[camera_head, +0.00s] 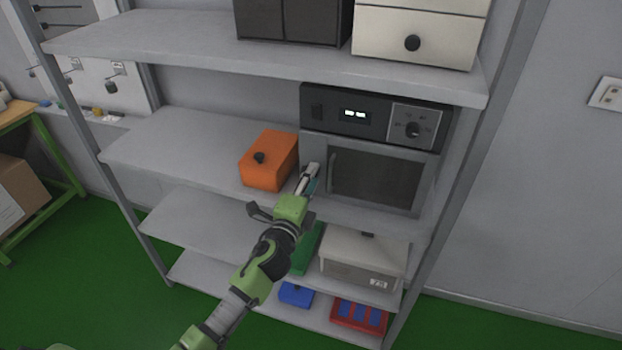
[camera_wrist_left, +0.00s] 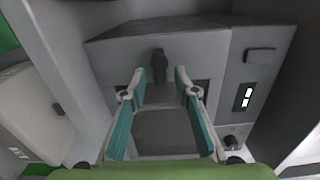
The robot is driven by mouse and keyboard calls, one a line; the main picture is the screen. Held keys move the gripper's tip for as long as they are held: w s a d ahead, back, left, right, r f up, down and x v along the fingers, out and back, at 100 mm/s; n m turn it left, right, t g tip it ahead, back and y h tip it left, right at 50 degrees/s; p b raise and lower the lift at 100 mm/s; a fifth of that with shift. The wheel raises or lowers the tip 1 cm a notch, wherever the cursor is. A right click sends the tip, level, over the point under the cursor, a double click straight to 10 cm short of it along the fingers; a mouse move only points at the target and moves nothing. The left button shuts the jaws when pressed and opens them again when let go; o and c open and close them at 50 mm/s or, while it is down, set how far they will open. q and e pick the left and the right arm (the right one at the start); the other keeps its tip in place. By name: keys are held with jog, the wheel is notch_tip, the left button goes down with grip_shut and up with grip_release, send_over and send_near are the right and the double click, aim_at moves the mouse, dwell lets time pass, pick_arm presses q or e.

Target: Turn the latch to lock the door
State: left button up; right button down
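The door (camera_head: 376,178) is the dark-windowed front of a grey oven-like unit on the middle shelf, and it looks closed. A small dark latch (camera_wrist_left: 159,64) sits on the grey front, seen in the left wrist view. In the head view my gripper hides it. My left gripper (camera_head: 311,174) is at the left part of the front, and its fingers point at it. In the left wrist view my left gripper (camera_wrist_left: 160,80) is open, with the latch between its two teal-padded fingertips. Whether they touch it I cannot tell. My right gripper is not in view.
A black control panel (camera_head: 375,118) with a lit display and a dial is above the door. An orange box (camera_head: 268,160) stands close left of my gripper. A light box (camera_head: 363,257) stands on the shelf below. The middle shelf's left part is clear.

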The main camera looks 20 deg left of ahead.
pick_arm(q)
jog(key=shift+s, duration=0.1)
jog(key=s, duration=1.2)
jog(key=shift+a, duration=0.25)
jog(key=shift+w, duration=0.1)
